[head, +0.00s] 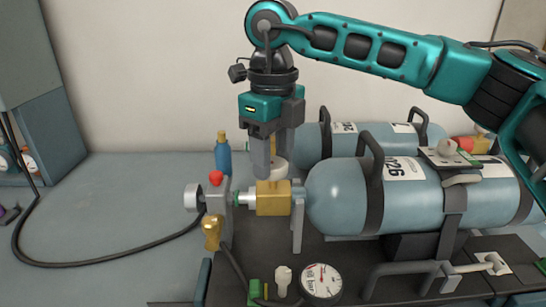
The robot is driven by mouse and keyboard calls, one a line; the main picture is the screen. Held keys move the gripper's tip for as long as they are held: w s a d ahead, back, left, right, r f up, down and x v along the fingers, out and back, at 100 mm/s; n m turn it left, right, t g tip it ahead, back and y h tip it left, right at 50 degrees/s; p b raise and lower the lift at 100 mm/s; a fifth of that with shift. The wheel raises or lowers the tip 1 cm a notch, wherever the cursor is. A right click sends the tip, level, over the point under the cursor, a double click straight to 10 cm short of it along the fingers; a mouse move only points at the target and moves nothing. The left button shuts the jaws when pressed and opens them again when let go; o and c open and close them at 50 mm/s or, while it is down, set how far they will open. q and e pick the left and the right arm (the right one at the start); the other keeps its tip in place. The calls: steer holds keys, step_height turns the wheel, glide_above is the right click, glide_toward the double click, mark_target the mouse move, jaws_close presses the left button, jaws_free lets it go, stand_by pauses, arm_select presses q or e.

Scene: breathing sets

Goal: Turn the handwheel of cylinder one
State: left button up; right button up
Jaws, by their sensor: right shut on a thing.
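A blue-grey cylinder (335,195) lies on its side in front, its neck pointing left into a brass valve block (272,198). A pale handwheel (279,168) sits just above the block, partly hidden by my fingers. My right gripper (273,160) comes straight down from above and is shut on this handwheel. A second similar cylinder (312,143) lies behind, with its valve end hidden by my gripper. I see no number that tells which is cylinder one. My left gripper is not in view.
A clamp with a red knob (216,178) and a grey end knob (192,197) adjoins the valve's left side. A gauge (321,283) lies in front. A blue bottle (223,157) stands behind. A black hose (100,261) crosses the left table, which is otherwise mostly clear.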

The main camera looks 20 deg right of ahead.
mark_target(273, 162)
steer(key=shift+m, duration=0.6)
steer(key=o, duration=1)
steer(key=shift+o, duration=0.2)
step_height(273, 162, up, 13)
steer(key=p, duration=0.1)
